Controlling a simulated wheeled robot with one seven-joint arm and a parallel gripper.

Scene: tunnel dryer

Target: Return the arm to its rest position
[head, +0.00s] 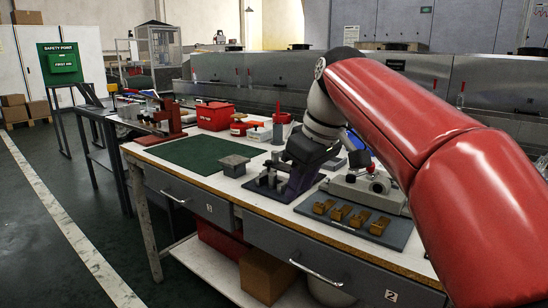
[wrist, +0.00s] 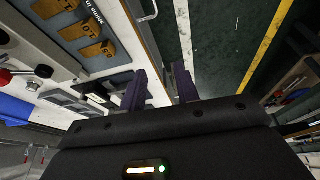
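My red arm (head: 420,120) reaches in from the right of the head view and bends down over the workbench (head: 225,185). My gripper (head: 293,190) points down near the bench's front edge, close to a dark fixture with upright posts (head: 268,180). In the wrist view its two purple fingers (wrist: 160,85) stand apart with nothing between them. Floor and the bench edge show beyond the fingers. I cannot tell the exact gap between fingertips and bench.
A grey tray (head: 390,238) holds several brown blocks, also seen in the wrist view (wrist: 97,50). A grey block (head: 234,163) stands by the green mat (head: 185,157). Red boxes (head: 215,115) stand further back. Floor left of the bench (head: 45,250) is clear.

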